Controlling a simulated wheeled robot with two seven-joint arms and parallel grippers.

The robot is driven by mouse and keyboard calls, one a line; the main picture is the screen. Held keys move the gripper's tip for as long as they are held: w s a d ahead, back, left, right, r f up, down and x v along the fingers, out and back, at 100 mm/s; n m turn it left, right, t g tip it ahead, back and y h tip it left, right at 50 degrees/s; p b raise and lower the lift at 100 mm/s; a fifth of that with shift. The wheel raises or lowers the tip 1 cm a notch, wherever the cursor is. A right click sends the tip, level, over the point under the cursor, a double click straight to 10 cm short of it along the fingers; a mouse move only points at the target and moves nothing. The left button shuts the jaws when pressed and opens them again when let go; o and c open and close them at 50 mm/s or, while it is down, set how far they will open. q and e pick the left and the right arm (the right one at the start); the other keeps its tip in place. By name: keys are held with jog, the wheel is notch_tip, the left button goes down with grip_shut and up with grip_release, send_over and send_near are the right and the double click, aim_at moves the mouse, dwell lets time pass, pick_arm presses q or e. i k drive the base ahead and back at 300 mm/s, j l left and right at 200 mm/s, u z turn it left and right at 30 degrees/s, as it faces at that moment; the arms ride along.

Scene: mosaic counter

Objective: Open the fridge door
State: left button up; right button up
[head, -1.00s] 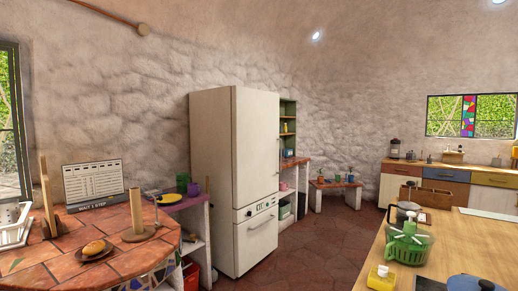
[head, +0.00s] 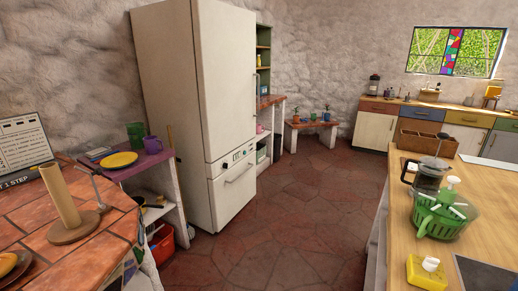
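The fridge (head: 180,75) is a tall cream-white unit left of centre in the head view, standing against the stone wall. Neither of my grippers shows in this view.
A tiled mosaic counter (head: 100,260) with a wooden paper-towel stand (head: 66,207) is at the left. A wooden island (head: 400,225) with a green basket (head: 438,214) is at the right. Red stone floor (head: 290,225) lies clear between them.

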aim_at(224, 33)
jog(key=i+j, duration=0.1)
jog(key=i, duration=0.45)
jog(key=i+j+z, duration=0.1)
jog(key=i, duration=0.5)
jog(key=i+j, duration=0.15)
jog(key=i, duration=0.4)
